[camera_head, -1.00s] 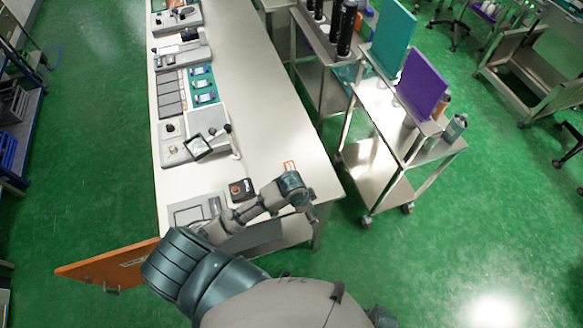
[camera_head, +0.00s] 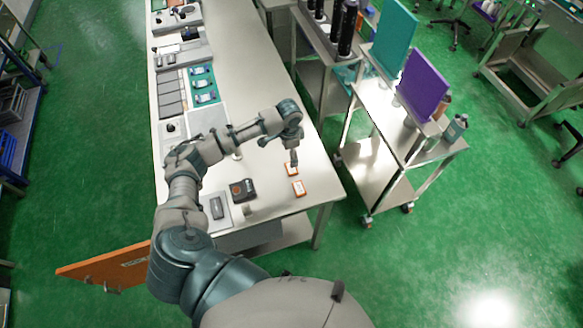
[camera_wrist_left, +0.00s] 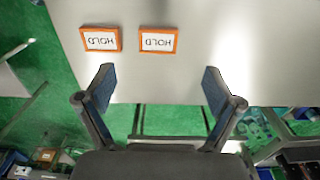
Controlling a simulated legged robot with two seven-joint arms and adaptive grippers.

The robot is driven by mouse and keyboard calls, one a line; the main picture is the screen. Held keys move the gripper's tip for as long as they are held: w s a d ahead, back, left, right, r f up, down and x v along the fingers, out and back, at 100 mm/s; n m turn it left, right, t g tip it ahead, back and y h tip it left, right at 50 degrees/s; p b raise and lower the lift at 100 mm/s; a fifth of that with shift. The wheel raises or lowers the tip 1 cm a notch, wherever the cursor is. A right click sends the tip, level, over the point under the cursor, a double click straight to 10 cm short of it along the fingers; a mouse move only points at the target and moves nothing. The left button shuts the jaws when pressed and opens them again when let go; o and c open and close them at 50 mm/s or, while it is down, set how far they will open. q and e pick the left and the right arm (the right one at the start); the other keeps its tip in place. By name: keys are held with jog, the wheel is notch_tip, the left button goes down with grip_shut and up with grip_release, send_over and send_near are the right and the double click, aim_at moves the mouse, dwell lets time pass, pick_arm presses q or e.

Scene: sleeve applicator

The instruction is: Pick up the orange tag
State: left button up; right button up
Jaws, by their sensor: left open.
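Two orange-framed tags with white faces lie flat near the bench's right edge: one tag (camera_head: 291,169) sits just below my gripper, the other tag (camera_head: 299,188) nearer the front. In the left wrist view both read HOLD upside down: one tag (camera_wrist_left: 101,39) at upper left, one tag (camera_wrist_left: 158,40) at upper middle. My left gripper (camera_head: 294,160) points down near the farther tag. In the wrist view the gripper's fingers (camera_wrist_left: 158,76) are spread and empty, with the upper-middle tag ahead of the gap between them. My right gripper is out of view.
The steel bench (camera_head: 255,75) has a clear middle strip. A dark box with an orange button (camera_head: 242,190) stands left of the tags. Equipment lines the bench's left side. A cart with a purple panel (camera_head: 423,85) and a teal panel (camera_head: 393,38) stands to the right.

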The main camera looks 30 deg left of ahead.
aim_at(289, 167)
pick_arm(q)
jog(key=f, duration=0.3)
jog(key=shift+a, duration=0.2)
jog(key=f, duration=0.4)
jog(key=d+f+p, duration=0.1)
jog(key=f, duration=0.1)
jog(key=shift+s+a, duration=0.1)
jog(key=shift+a, duration=0.05)
jog(key=shift+a, duration=0.2)
jog(key=c, duration=1.1)
jog(key=shift+d, duration=0.1)
jog(key=shift+c, duration=0.2)
